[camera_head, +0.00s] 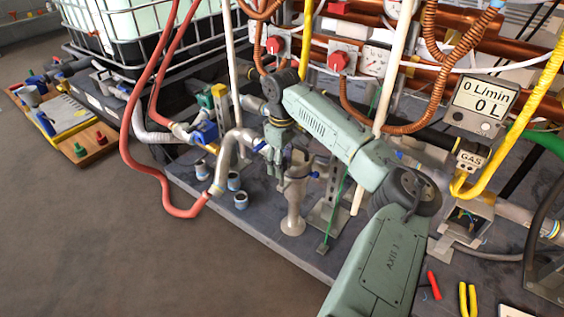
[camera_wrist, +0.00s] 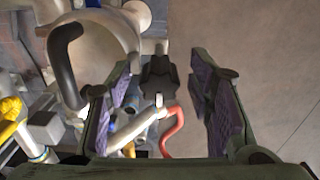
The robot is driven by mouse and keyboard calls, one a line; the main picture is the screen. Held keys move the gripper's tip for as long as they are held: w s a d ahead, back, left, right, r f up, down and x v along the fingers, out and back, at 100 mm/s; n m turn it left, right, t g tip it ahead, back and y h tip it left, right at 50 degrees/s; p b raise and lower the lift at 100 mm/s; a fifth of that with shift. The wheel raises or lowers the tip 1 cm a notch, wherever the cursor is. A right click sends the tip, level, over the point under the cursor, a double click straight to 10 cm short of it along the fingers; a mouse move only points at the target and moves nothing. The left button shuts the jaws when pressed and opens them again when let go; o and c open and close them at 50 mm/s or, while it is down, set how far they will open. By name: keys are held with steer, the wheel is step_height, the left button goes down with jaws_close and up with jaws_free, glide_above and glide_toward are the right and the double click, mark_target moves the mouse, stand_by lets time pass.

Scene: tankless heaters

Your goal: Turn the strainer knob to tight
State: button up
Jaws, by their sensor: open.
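My gripper (camera_head: 287,158) points down over a pale grey metal fitting (camera_head: 293,188) that stands on the dark platform. In the wrist view my gripper (camera_wrist: 163,85) has its two padded fingers wide apart. A dark blocky piece (camera_wrist: 158,77) shows in the gap between them. I cannot tell whether it is the strainer knob, or whether anything touches the fingers. A grey rounded body (camera_wrist: 98,28) with a curved black handle (camera_wrist: 63,62) lies at the upper left of the wrist view. The strainer knob is not clearly identifiable; my arm hides part of this area.
A red hose (camera_head: 127,125) and grey pipe (camera_head: 224,160) lie left of my gripper. Small grey cups (camera_head: 240,201) stand on the platform (camera_head: 262,238). Copper pipes and red valve knobs (camera_head: 338,62) are behind. The floor (camera_head: 90,240) at front left is clear.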

steer(key=shift+c, duration=0.3)
jaws_close()
